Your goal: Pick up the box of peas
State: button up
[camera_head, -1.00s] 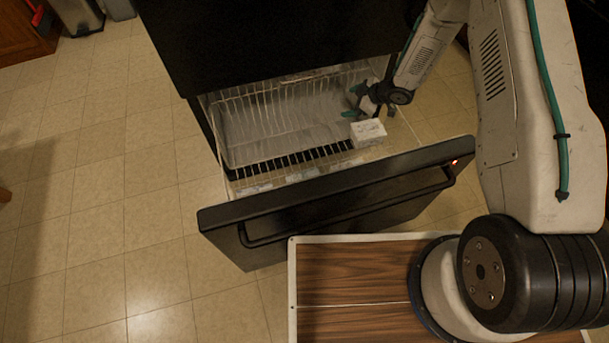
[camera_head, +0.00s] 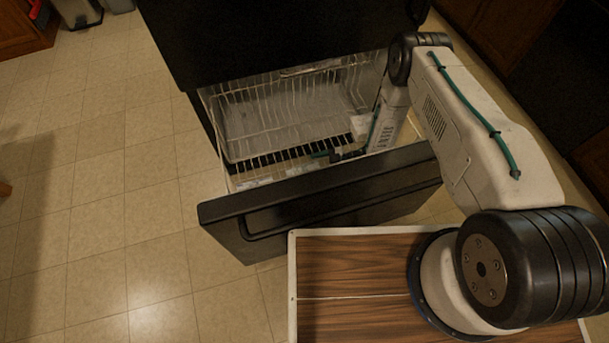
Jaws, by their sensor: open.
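A small white box (camera_head: 361,124) is at the right side of the open freezer drawer, partly hidden behind my arm. No print on it is readable, so I cannot tell whether it is the box of peas. Other pale packages (camera_head: 254,183) lie low in the drawer, close behind its front. My gripper (camera_head: 325,155) is down inside the drawer, in front and to the left of the white box. It is open, with a teal finger showing, and points left. The drawer front and the wire basket partly hide what lies below it.
The freezer drawer (camera_head: 325,190) is pulled out, with a wire basket (camera_head: 262,105) inside; the basket's left and middle look empty. The drawer's black front stands between my base and the inside. Open tiled floor (camera_head: 120,210) lies to the left.

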aim_at(308, 166)
jog(key=shift+x, duration=1.45)
grip_shut()
jog(key=shift+s, duration=0.1)
jog(key=shift+r, duration=0.1)
